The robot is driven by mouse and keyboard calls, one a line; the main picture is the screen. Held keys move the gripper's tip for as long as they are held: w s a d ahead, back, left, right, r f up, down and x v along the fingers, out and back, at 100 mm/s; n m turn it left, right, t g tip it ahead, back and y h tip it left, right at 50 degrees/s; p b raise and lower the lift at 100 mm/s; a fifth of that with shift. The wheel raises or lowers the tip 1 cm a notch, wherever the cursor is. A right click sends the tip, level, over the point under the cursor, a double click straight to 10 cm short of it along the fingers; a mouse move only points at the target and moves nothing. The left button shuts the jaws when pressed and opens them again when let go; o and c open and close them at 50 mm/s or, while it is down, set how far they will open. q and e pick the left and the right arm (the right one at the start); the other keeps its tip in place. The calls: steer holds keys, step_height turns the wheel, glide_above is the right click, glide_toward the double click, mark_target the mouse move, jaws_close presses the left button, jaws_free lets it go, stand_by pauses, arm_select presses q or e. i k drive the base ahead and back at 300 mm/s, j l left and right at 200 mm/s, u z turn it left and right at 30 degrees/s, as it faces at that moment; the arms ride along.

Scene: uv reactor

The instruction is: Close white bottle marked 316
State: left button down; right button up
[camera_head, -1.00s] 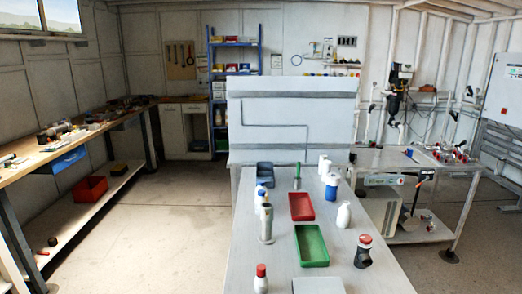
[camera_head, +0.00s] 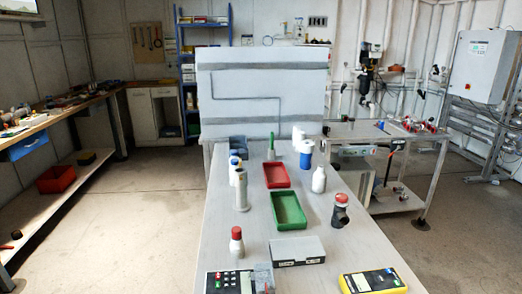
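Several bottles stand upright on the long grey table (camera_head: 220,222). A white bottle (camera_head: 319,181) stands right of the red tray. A white bottle with a red cap (camera_head: 236,243) stands nearer, at the left edge. A plain white container (camera_head: 298,138) stands at the far end, behind a blue-and-white bottle (camera_head: 306,156). A tall pale cylinder (camera_head: 241,192) stands on the left side. No 316 marking is readable on any of them at this size. Neither of my grippers is in view.
A red tray (camera_head: 276,175), a green tray (camera_head: 289,212), a grey box (camera_head: 297,251), a yellow meter (camera_head: 371,281) and a button panel (camera_head: 237,281) occupy the table. A dark red-topped fitting (camera_head: 340,211) stands at right. A white panel (camera_head: 262,93) rises behind. Floor is open left.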

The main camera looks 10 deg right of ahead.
mark_target(320, 178)
steer(key=l+z, duration=0.5)
steer(key=l, duration=0.25)
steer(key=z, duration=0.35)
steer(key=i+l+z, duration=0.2)
steer(key=l, duration=0.25)
steer(key=i+l+z, duration=0.2)
steer(key=l, duration=0.2)
steer(key=i+l+z, duration=0.2)
steer(key=l, duration=0.2)
steer(key=i+l+z, duration=0.2)
steer(key=l, duration=0.2)
steer(key=i+l, duration=0.2)
steer(key=i, duration=0.25)
steer(key=i+l+u, duration=0.15)
steer(key=i, duration=0.25)
steer(key=i+u, duration=0.3)
steer(key=u, duration=0.15)
steer(key=i+u, duration=0.3)
steer(key=u, duration=0.15)
steer(key=i+l+u, duration=0.15)
steer(key=i+u, duration=0.25)
steer(key=k, duration=0.1)
